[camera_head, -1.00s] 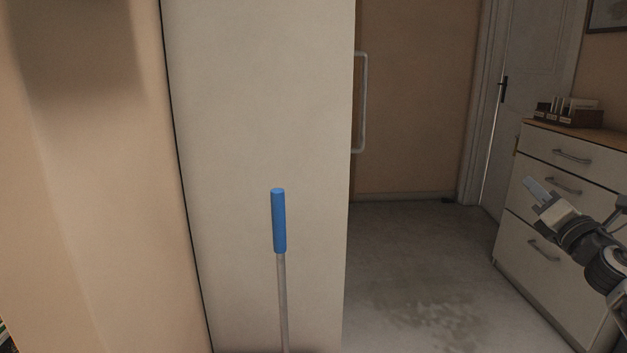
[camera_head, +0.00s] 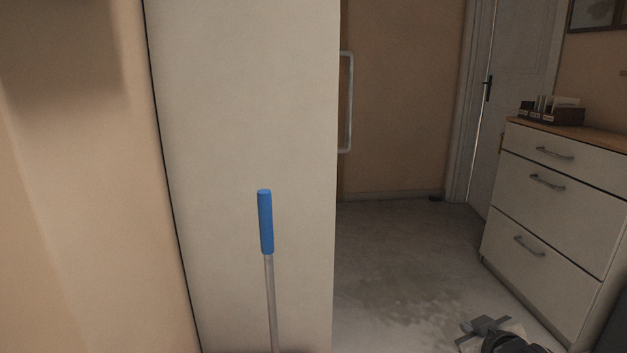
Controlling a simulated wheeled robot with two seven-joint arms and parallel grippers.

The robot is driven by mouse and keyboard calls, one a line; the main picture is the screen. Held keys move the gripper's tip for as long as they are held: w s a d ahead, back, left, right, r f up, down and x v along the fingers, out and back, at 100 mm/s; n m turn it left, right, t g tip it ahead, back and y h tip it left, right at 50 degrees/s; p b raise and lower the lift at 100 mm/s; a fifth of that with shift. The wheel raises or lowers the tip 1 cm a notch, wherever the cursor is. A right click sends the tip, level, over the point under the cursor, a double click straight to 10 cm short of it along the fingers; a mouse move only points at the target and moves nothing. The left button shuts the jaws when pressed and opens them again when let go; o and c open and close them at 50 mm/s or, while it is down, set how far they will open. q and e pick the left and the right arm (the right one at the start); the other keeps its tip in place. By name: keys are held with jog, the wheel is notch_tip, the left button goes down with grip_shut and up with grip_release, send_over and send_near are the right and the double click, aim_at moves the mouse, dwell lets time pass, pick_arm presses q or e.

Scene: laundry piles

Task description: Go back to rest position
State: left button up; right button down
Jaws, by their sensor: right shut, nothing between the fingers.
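My right gripper (camera_head: 470,335) is low at the bottom right of the head view, in front of the floor and the foot of the dresser. It is shut and holds nothing. Only its front part shows; the rest of the arm is cut off by the bottom edge. My left gripper is not in view.
A blue-handled pole (camera_head: 265,222) stands upright before a tall white cabinet (camera_head: 240,100) with a handle (camera_head: 346,102). A white dresser (camera_head: 545,235) stands at the right, with a dark organizer (camera_head: 552,112) on top. A white door (camera_head: 515,70) is behind. Grey floor (camera_head: 400,255) between is clear.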

jog(key=s+a+f+m+g+y, duration=0.1)
jog(key=s+a+f+y, duration=0.2)
jog(key=s+a, duration=0.85)
jog(key=s+a+f+g+y, duration=0.2)
jog(key=s+a+f+y, duration=0.15)
jog(key=s+a, duration=0.85)
pick_arm(q)
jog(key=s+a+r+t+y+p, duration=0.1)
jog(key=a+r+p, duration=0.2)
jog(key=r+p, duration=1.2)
jog(key=shift+p, duration=0.6)
pick_arm(e)
jog(key=s+d+r+h, duration=0.1)
jog(key=d+r, duration=0.1)
jog(key=r, duration=0.5)
jog(key=s+d+r+t+h, duration=0.1)
jog(key=r, duration=0.7)
jog(key=shift+s+d+m, duration=0.15)
jog(key=shift+d+m, duration=0.15)
jog(key=shift+d, duration=0.05)
